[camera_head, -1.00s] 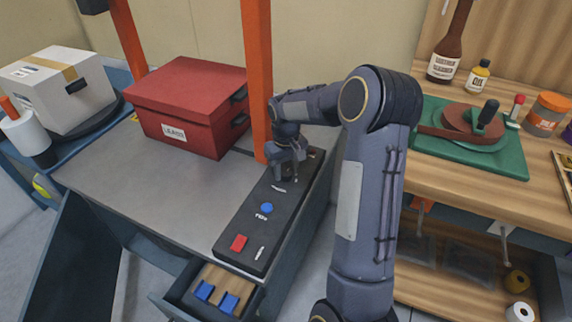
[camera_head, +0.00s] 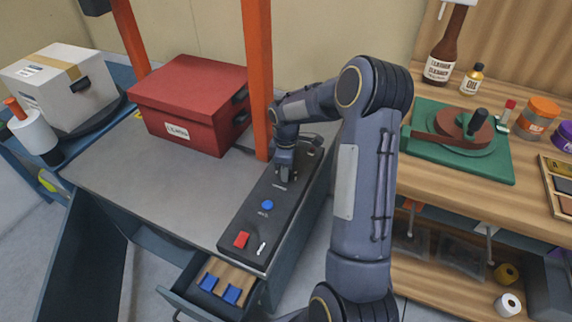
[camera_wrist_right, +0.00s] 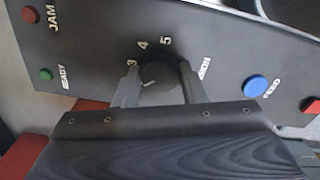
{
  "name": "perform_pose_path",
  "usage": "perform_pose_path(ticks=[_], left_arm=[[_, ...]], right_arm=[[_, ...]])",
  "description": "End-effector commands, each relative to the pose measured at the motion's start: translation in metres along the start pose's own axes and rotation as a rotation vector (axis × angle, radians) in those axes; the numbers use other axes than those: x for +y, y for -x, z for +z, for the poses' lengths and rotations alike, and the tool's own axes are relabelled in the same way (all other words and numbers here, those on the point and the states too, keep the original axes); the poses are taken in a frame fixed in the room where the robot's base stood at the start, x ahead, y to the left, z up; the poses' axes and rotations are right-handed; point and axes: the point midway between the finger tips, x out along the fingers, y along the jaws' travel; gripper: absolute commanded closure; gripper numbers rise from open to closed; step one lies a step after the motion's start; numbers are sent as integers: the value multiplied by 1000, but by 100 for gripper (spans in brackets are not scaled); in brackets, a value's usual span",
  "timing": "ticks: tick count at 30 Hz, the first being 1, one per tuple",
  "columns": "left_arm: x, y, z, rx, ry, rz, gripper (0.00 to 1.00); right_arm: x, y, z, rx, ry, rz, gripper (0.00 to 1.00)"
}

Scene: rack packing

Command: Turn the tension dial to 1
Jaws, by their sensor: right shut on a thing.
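The tension dial (camera_wrist_right: 162,72) is a round black knob on the black control panel (camera_wrist_right: 90,52). The fingers of my right gripper (camera_wrist_right: 160,88) are on either side of it and shut on it. A pale pointer mark on the knob points to the lower left. The numbers 3, 4 and 5 show around the knob's far side; 1 and 2 are not visible, and the label is partly covered by a finger. In the head view my right gripper (camera_head: 284,178) is over the panel (camera_head: 241,219) and hides the dial. My left gripper is not in view.
Along the panel are a blue FEED button (camera_wrist_right: 255,86), a red switch (camera_head: 241,239), a red JAM light (camera_wrist_right: 31,15) and a green READY light (camera_wrist_right: 46,74). An orange post (camera_head: 258,75) and red box (camera_head: 190,110) stand beside the panel. An open drawer (camera_head: 190,291) is below.

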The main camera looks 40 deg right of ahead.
Motion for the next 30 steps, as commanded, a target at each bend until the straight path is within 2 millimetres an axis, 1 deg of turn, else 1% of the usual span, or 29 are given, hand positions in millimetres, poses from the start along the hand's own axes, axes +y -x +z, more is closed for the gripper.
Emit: perform_pose_path(ticks=[1, 18, 24, 30], left_arm=[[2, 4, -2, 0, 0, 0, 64], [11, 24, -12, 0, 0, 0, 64], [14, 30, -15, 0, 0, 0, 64], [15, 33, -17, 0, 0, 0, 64]], right_arm=[[0, 2, 0, 1, 43, 0, 85], [0, 2, 0, 2, 575, 1, 85], [0, 2, 0, 1, 725, 0, 85], [0, 1, -1, 1, 832, 2, 85]])
